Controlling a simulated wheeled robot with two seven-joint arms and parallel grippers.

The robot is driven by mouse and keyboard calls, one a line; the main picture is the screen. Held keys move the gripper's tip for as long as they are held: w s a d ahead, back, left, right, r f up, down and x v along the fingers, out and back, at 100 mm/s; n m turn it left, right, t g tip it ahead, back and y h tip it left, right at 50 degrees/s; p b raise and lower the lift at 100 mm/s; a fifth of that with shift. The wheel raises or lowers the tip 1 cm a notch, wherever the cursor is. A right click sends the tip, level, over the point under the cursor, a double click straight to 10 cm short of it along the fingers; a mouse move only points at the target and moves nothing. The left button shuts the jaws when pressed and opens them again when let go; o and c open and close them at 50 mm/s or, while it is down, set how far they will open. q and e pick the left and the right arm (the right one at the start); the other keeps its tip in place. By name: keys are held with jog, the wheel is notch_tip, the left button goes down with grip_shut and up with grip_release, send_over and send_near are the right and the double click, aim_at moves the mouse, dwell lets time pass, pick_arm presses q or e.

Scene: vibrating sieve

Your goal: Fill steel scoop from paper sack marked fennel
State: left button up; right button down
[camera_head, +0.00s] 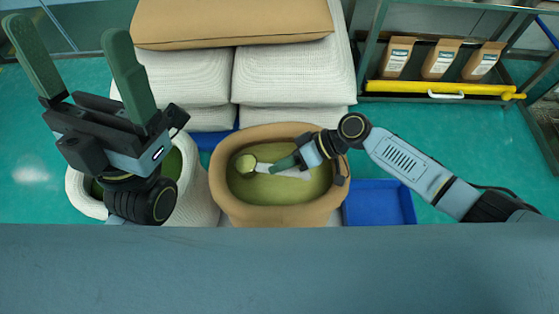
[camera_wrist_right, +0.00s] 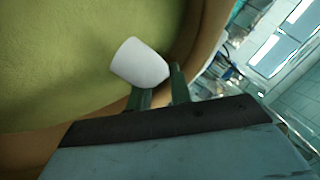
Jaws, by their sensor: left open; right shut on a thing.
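An open brown paper sack (camera_head: 281,215) of green-yellow grain stands at the centre; no fennel marking is readable on it. A scoop (camera_head: 262,168) is inside the sack mouth, its round bowl to the left showing green grain and its pale handle to the right. I cannot tell how deep the bowl sits. My right gripper (camera_head: 286,163) is shut on the handle, over the sack. In the right wrist view the handle's white end (camera_wrist_right: 141,63) sticks out past the green fingers (camera_wrist_right: 160,90). My left gripper (camera_head: 72,38) is raised at the left, open and empty.
A white woven sack (camera_head: 198,190) with green contents stands left of the brown sack. Stacked white sacks (camera_head: 295,75) with a brown one (camera_head: 230,20) on top are behind. A blue tray (camera_head: 380,203) lies to the right. A rack with labelled bags (camera_head: 440,58) is back right.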

jog(key=shift+s+d, duration=0.25)
jog(key=shift+d, duration=0.7)
